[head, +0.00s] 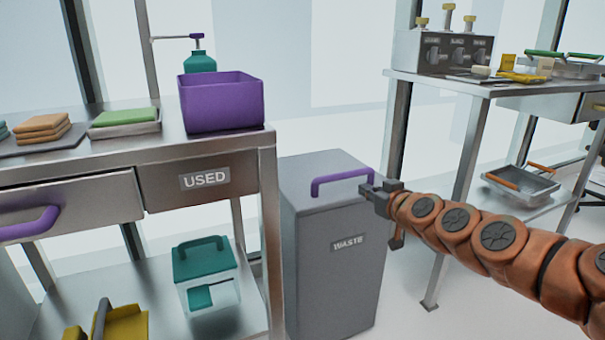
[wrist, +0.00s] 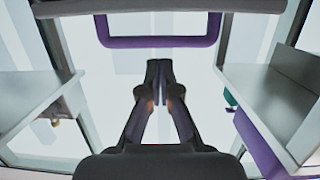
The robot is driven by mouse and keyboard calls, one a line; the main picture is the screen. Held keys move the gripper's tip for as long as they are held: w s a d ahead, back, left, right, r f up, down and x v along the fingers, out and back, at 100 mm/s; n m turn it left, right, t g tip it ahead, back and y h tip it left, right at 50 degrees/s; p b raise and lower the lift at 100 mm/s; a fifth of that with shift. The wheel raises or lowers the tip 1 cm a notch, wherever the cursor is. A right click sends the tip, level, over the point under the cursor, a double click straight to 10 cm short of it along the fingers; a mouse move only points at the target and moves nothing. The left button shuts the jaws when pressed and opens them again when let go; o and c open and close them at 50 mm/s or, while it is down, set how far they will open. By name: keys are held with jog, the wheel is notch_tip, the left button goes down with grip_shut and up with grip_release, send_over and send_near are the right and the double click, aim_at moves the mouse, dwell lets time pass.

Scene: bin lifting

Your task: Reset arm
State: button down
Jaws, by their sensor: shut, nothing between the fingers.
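My gripper (head: 378,190) is shut and empty at the end of my orange arm, which reaches in from the lower right of the head view. It is at the right end of the purple handle (head: 340,178) on top of the grey waste bin (head: 335,270); I cannot tell from the head view if they touch. In the wrist view the shut fingers (wrist: 159,72) point at the purple handle (wrist: 160,41), with a small gap in the picture. The bin stands upright on the floor with its lid down.
Left of the bin is a steel table (head: 110,150) with a purple box (head: 222,103), folded cloths and a teal bottle (head: 200,62). A teal-lidded container (head: 207,275) sits on its lower shelf. Another steel table (head: 440,82) stands at the right. Floor shows between the bin and that table.

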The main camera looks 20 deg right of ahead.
jog(key=s+a+r+n+g+y+p, duration=0.1)
jog(key=s+a+r+g+y+p, duration=0.2)
jog(key=a+p, duration=0.45)
jog(key=s+a+r+n+g+p, duration=0.1)
jog(key=s+a+r+g+p, duration=0.25)
jog(key=a+p, duration=0.35)
jog(key=s+a+r+n+g+y+p, duration=0.1)
jog(key=s+a+r+g+y+p, duration=0.15)
jog(key=a+r+p, duration=0.5)
jog(key=s+a+r+m+g+h+p, duration=0.1)
jog(key=s+r+g+p, duration=0.1)
jog(key=s+r+p, duration=0.3)
jog(key=s+a+r+m+g+h+p, duration=0.1)
jog(key=s+r+p, duration=0.4)
jog(key=s+p, duration=0.5)
jog(key=s+a+r+g+h+p, duration=0.1)
jog(key=s+r+g+p, duration=0.4)
jog(key=s, duration=0.5)
jog(key=shift+s+a+r+m+h+p, duration=0.2)
jog(key=shift+a+r+m+h+p, duration=0.15)
jog(key=shift+h+p, duration=0.7)
